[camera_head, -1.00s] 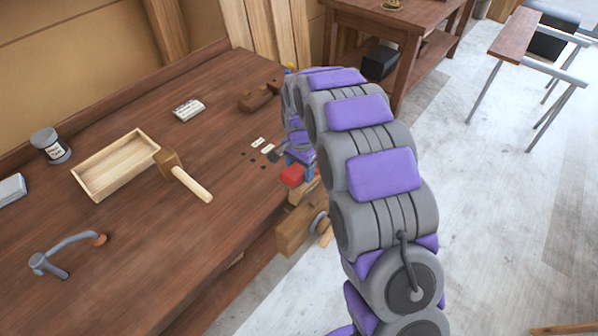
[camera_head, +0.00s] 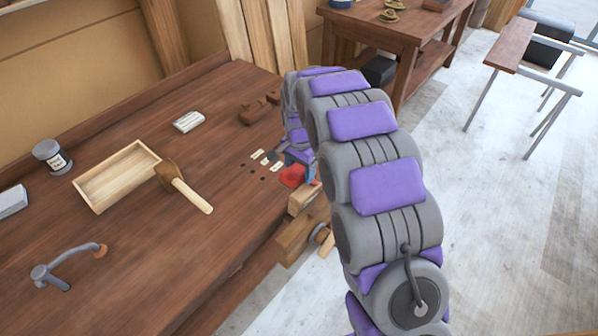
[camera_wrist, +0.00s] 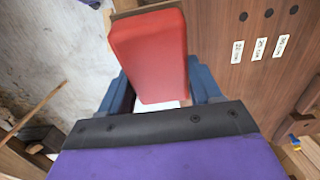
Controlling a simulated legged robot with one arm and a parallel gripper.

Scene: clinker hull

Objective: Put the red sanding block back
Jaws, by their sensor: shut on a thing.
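The red sanding block (camera_head: 291,177) shows beside the right edge of the workbench, partly behind my arm. In the wrist view the red sanding block (camera_wrist: 150,58) sits between the two blue fingers of my gripper (camera_wrist: 161,84), filling the gap between them. My gripper (camera_head: 301,164) is shut on it, near the wooden vise. Beside it on the bench top are several small dark holes with white labels (camera_wrist: 260,48). I cannot tell whether the block touches the bench.
An open wooden tray (camera_head: 95,203) lies mid-bench with a mallet (camera_head: 192,196) against its right side. A hand plane (camera_head: 258,108), a white block (camera_head: 188,122), a grey can (camera_head: 52,156) and a brace (camera_head: 68,262) also lie there. The vise (camera_head: 297,232) juts from the front edge.

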